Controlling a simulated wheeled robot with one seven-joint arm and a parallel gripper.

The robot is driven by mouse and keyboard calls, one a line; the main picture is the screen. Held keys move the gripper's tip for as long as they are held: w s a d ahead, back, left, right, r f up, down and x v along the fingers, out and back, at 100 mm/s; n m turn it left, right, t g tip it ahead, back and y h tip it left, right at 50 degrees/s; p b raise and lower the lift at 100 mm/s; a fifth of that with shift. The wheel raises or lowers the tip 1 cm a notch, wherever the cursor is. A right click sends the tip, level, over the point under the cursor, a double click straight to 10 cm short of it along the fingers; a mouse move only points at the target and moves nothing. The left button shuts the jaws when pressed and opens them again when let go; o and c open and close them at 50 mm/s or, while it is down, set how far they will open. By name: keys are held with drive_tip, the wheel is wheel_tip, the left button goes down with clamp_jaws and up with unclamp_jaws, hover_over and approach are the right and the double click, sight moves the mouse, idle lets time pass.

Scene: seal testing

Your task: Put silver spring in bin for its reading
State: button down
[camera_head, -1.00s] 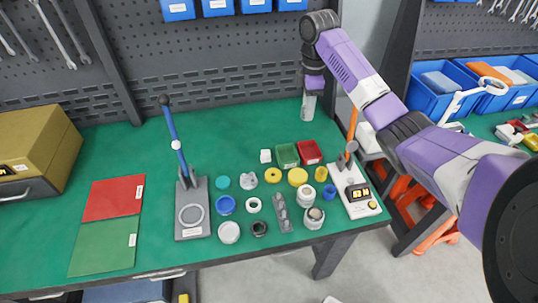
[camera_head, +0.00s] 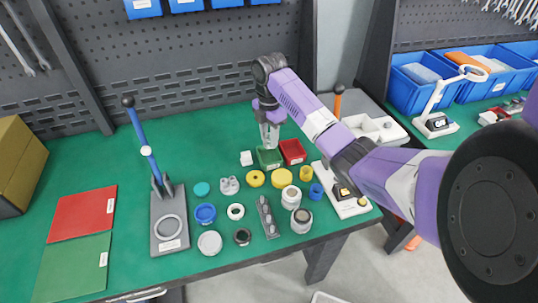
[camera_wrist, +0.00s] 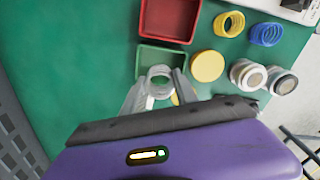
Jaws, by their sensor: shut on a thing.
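My gripper (camera_head: 270,133) points down beside and partly over the green bin (camera_head: 268,158), above the table. In the wrist view its fingers (camera_wrist: 159,85) are shut on the silver spring (camera_wrist: 159,74), a pale coiled ring. The spring overlaps the near part of the green bin (camera_wrist: 143,64) in that view; its height above the bin cannot be told. The red bin (camera_head: 292,151) stands right of the green one and also shows in the wrist view (camera_wrist: 170,20); both look empty.
Several caps, rings and jars stand in front of the bins, including a yellow cap (camera_wrist: 207,66), a yellow coil (camera_wrist: 229,23) and a blue coil (camera_wrist: 266,34). A blue-lever press (camera_head: 168,218) and red and green mats (camera_head: 82,213) lie left. The table behind the bins is clear.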

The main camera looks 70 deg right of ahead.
sight(269, 160)
drive_tip(key=shift+f, duration=3.65)
drive_tip(key=shift+f, duration=0.15)
drive_tip(key=c, duration=1.2)
unclamp_jaws()
drive_tip(key=shift+c, duration=0.2)
wheel_tip(269, 160, up, 12)
drive_tip(key=shift+r, duration=0.2)
